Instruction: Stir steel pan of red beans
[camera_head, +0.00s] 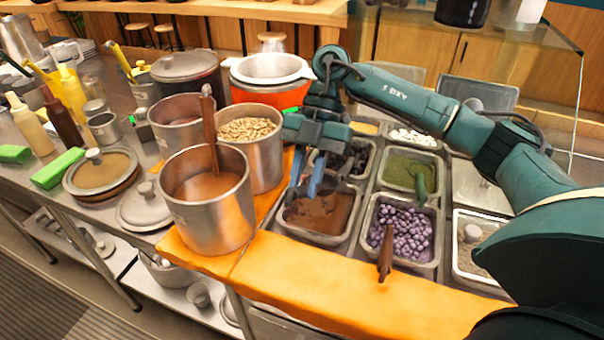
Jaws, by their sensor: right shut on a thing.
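A rectangular steel pan (337,239) holding a smooth reddish-brown mass (322,211) is set in the counter at the centre. Behind it is a steel pan with dark bean-like pieces (350,160); I cannot tell for sure which holds the red beans. My right gripper (307,186) points down with its blue fingertips over the back left part of the reddish-brown pan. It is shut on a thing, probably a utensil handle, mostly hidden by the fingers. Whether its tip is in the mass is hidden. My left gripper is not in view.
Left of it stand a tall steel pot of brown liquid with a wooden-handled ladle (210,130) and a pot of pale beans (247,130). Right are pans of purple cubes (407,236) and green powder (405,171), each with a utensil.

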